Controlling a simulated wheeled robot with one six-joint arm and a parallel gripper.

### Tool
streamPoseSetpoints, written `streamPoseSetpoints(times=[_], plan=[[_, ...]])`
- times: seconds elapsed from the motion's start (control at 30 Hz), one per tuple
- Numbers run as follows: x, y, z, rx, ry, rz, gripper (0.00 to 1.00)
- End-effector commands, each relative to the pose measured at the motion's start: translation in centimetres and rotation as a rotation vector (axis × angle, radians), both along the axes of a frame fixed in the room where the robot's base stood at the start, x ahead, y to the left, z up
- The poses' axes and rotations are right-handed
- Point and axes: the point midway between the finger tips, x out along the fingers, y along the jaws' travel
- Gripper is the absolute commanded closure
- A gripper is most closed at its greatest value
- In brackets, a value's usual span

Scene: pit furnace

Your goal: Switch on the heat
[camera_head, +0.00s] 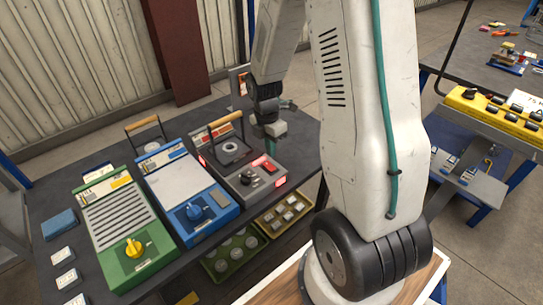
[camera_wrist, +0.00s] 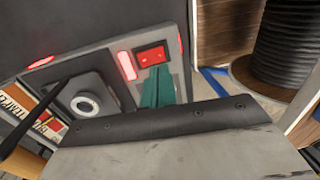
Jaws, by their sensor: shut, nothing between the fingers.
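The grey pit furnace (camera_head: 232,180) stands at the right end of a row of units on the dark bench. In the wrist view the red switch (camera_wrist: 152,56) sits beside a lit red strip (camera_wrist: 127,65). My gripper (camera_head: 269,148) is over the furnace, just behind the switch in the head view. Its teal fingertips (camera_wrist: 158,88) are shut and empty, close to the switch. I cannot tell whether they touch the panel.
A blue unit (camera_head: 185,200) and a green unit (camera_head: 120,228) with a yellow knob stand left of the furnace. Trays of parts (camera_head: 284,214) sit below the bench front. A wood-handled loop (camera_head: 220,122) rises at the furnace's back. A yellow control box (camera_head: 490,110) is at right.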

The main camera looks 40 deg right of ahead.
Motion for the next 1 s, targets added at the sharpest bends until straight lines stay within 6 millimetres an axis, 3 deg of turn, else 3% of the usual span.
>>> streamPoseSetpoints(times=[0.2,0.4,0.6,1.0], plan=[[-0.6,-0.1,5.1,-0.002,-0.005,-0.002,1.0],[-1.0,-0.2,8.1,-0.001,-0.003,-0.002,1.0],[-1.1,-0.2,9.1,0.0,0.0,-0.002,1.0],[-1.1,-0.1,9.1,0.0,0.0,-0.001,1.0]])
